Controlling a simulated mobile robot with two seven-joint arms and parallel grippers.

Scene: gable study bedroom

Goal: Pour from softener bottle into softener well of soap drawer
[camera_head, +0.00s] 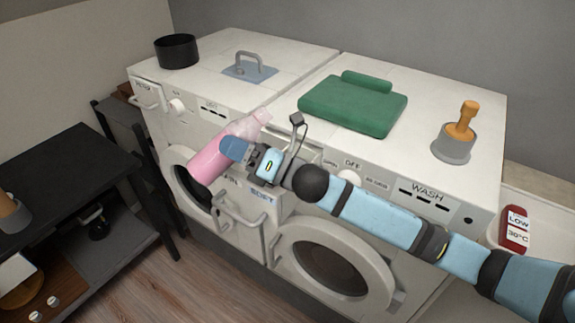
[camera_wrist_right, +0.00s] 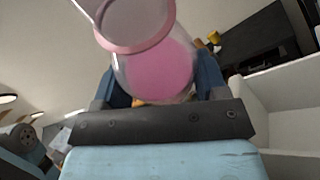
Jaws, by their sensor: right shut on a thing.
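The softener bottle (camera_head: 212,162) has a clear top and pink contents in its lower part. It leans, with its base at lower left and its neck at upper right. My right gripper (camera_head: 236,150) is shut on it and holds it above the soap drawer. The bottle (camera_wrist_right: 155,68) fills the space between the fingers in the right wrist view. My left gripper is not in view.
A folded green cloth (camera_head: 353,103), a black pot (camera_head: 177,51) and a grey cup with a wooden tool (camera_head: 455,150) sit on top. A dark table (camera_head: 60,180) stands at left.

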